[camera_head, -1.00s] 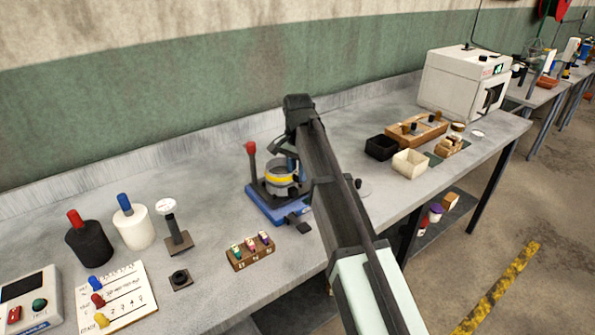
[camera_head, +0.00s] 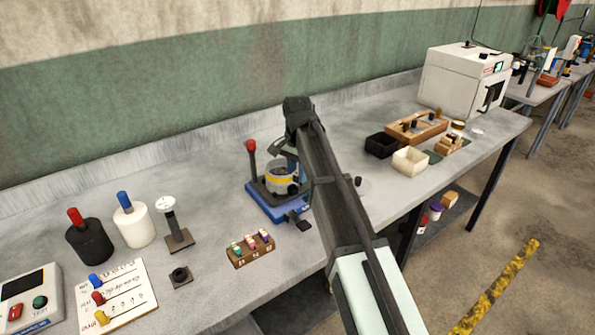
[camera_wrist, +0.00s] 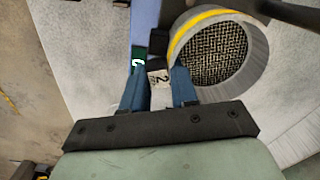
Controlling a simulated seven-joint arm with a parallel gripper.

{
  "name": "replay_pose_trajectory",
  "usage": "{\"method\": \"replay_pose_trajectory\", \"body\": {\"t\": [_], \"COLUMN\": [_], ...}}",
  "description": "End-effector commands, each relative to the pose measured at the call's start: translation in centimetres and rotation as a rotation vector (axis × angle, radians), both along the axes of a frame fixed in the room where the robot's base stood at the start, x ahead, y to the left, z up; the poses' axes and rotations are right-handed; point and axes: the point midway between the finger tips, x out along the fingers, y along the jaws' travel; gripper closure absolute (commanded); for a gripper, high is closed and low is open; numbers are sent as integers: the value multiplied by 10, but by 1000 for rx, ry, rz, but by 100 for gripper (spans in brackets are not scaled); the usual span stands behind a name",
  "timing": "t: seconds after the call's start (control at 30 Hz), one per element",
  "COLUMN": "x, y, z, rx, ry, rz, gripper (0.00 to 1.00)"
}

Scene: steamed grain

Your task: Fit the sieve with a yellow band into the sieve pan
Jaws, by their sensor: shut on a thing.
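The sieve with a yellow band (camera_head: 281,180) is a grey ring over the blue-based stand (camera_head: 262,205), which has a red-tipped lever. In the wrist view the sieve (camera_wrist: 245,70) shows its woven mesh, with the yellow band along its upper left side. The tab appears to belong to the sieve. I cannot make out the sieve pan separately, nor how deep the sieve sits.
A wooden block with coloured pieces (camera_head: 250,249) stands in front of the stand. A black tray (camera_head: 381,146), a cream tray (camera_head: 410,161) and a white oven (camera_head: 466,80) are to the right. Black and white canisters (camera_head: 89,242) stand at left.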

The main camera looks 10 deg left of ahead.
Motion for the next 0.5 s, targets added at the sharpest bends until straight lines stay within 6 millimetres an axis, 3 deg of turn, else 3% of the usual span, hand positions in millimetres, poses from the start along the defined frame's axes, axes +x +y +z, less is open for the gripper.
{"method": "replay_pose_trajectory", "body": {"t": [0.2, 0.23, 0.5], "x": [0, 0, 0], "y": [0, 0, 0], "z": [0, 0, 0], "rx": [0, 0, 0], "ry": [0, 0, 0], "rz": [0, 0, 0], "gripper": [100, 70, 44]}}
